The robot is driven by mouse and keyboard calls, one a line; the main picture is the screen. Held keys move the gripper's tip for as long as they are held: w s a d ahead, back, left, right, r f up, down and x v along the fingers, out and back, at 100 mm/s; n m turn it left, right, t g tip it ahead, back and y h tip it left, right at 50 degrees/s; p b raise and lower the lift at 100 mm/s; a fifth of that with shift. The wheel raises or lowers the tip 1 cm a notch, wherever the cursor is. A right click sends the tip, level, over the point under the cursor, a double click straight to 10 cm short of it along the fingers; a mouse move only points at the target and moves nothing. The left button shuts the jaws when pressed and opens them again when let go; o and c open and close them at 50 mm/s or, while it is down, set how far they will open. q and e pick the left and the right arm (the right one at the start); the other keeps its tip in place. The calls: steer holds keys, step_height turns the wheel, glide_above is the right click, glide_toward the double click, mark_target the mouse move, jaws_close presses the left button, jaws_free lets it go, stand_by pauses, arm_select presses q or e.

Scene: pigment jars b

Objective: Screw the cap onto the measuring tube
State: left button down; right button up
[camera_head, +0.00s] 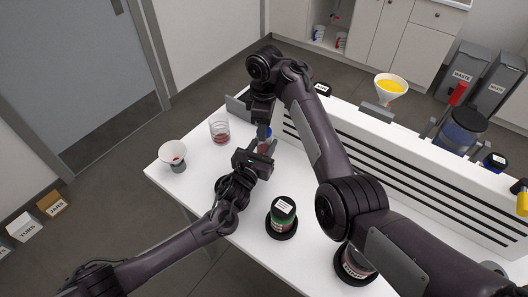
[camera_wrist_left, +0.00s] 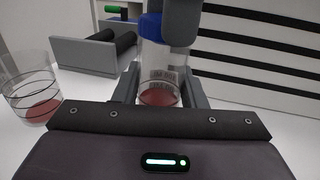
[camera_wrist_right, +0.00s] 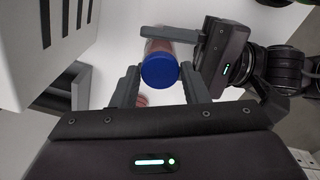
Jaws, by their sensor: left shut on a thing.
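The measuring tube (camera_wrist_left: 158,72) is clear with dark print and a little red matter at its bottom. It stands upright between the fingers of my left gripper (camera_wrist_left: 158,92), which is shut on it. The blue cap (camera_wrist_right: 160,72) sits at the tube's top; whether it is threaded on cannot be told. My right gripper (camera_wrist_right: 160,78) is above, with its fingers apart on either side of the cap. One of its fingers partly hides the cap (camera_wrist_left: 150,26) in the left wrist view. In the head view both grippers mostly hide the tube.
A glass beaker (camera_head: 220,131) with red contents and a white funnel (camera_head: 172,152) stand to the left. A slotted white raised shelf (camera_head: 400,150) runs behind, close to my right arm.

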steer(key=o, duration=0.3)
steer(key=shift+r, duration=2.3)
steer(key=shift+d, duration=0.1)
steer(key=shift+c, duration=0.3)
steer(key=shift+w+d+r+m, duration=0.15)
steer(key=shift+r+m, duration=0.7)
steer(key=shift+m, duration=0.35)
steer(key=shift+r+m, duration=0.45)
steer(key=shift+m, duration=0.25)
steer(key=shift+a+r+m, duration=0.2)
steer(key=shift+r+m, duration=0.2)
steer(key=shift+m, duration=0.3)
steer(key=shift+s, duration=0.2)
